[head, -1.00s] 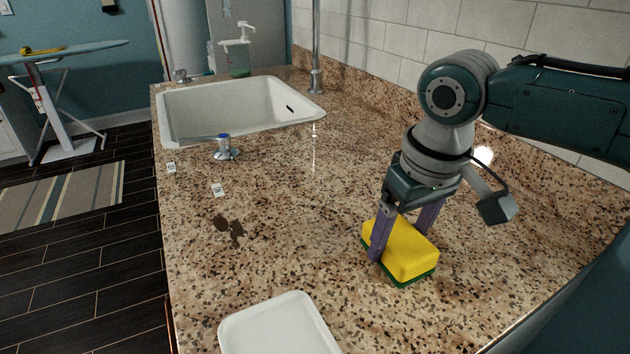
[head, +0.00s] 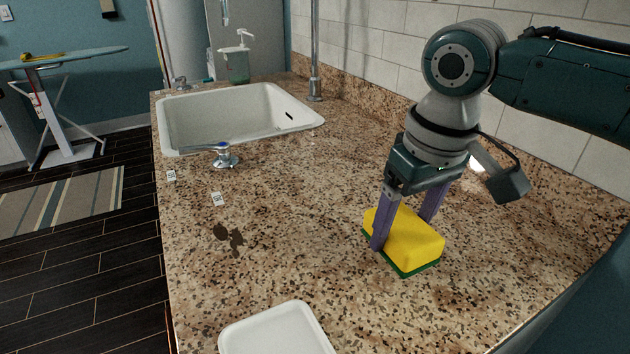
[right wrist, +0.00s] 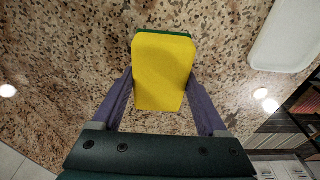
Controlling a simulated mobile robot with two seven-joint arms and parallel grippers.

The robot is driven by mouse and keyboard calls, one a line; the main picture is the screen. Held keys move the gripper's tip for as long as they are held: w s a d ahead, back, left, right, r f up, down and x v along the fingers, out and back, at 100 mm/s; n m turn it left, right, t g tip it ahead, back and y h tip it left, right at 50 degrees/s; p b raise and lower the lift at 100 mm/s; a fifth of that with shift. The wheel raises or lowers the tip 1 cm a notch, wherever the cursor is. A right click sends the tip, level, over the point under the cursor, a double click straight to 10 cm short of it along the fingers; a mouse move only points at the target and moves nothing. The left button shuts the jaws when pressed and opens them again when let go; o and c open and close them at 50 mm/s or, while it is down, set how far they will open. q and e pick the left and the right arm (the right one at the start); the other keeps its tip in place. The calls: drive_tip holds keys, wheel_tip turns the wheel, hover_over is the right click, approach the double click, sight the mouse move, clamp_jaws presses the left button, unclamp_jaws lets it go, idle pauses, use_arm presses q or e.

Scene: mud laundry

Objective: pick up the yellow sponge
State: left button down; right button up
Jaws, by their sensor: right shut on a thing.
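The yellow sponge (head: 407,236) with a green underside is at the right of the granite counter in the head view. My right gripper (head: 402,227) points down and is shut on it, one purple finger on each side. The sponge looks slightly raised above the counter, though the gap is hard to see. In the right wrist view the sponge (right wrist: 163,72) sits between the two fingers (right wrist: 163,95), its green layer showing at the far edge. My left gripper is not in view.
A white tray (head: 275,335) lies at the counter's front edge in the head view. A white sink (head: 235,115) with a faucet handle (head: 222,155) is at the back left, with a soap dispenser (head: 238,62) behind. Dark stains (head: 230,238) mark the counter. A tiled wall (head: 380,45) bounds the right.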

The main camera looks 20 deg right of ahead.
sight(403, 224)
wheel_tip(403, 224, up, 16)
drive_tip(key=p, duration=0.1)
drive_tip(key=shift+r, duration=0.15)
